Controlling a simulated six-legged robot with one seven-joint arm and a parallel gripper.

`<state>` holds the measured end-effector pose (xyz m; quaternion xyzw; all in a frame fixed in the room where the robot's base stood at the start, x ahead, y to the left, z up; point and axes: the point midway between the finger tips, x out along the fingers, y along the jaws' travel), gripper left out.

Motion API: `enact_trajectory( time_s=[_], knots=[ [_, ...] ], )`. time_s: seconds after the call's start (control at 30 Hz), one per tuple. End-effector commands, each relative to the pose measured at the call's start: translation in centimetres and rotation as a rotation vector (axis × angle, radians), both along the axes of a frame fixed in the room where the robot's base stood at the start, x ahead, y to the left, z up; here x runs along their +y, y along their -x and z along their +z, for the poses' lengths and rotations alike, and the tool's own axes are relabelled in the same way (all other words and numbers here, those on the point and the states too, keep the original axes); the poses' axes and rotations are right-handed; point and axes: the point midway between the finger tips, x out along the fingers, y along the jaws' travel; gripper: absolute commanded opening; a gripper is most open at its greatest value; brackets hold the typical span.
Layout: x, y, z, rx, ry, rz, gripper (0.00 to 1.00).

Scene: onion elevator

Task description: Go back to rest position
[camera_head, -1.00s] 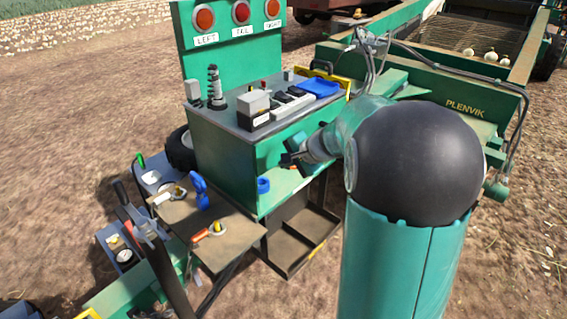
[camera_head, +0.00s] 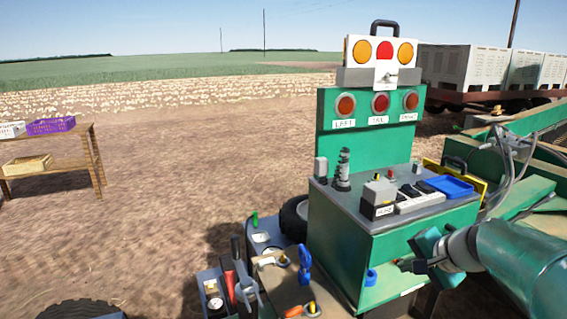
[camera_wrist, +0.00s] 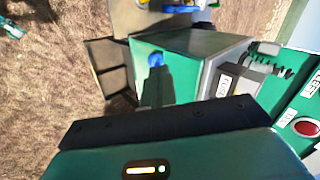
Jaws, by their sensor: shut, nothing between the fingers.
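My gripper (camera_head: 410,266) is at the lower right of the head view, in front of the green cabinet (camera_head: 345,235). Its dark fingers are shut and empty, apart from the cabinet's face as far as I can tell. My teal arm reaches in from the right edge. In the wrist view my gripper's dark body fills the lower part, and the green cabinet (camera_wrist: 190,50) lies beyond it, appearing turned on its side.
The cabinet top holds a blue tray (camera_head: 449,186), a grey box (camera_head: 378,198) and a dark ribbed post (camera_head: 343,170). A lamp panel (camera_head: 380,103) stands behind. A small table (camera_head: 270,275) with tools is at lower left. Open ground lies left, before a wooden rack (camera_head: 85,165).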

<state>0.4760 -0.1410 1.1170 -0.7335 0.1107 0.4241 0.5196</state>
Motion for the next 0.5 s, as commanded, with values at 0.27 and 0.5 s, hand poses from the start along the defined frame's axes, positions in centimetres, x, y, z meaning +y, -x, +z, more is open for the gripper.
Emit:
enact_trajectory(
  time_s=[0.27, 0.5],
  knots=[
    [10.3, 8.8, 0.8, 0.035, 0.336, 0.394, 0.0],
    [13.8, 16.1, -0.1, 0.033, 0.657, 0.662, 0.0]
  ],
)
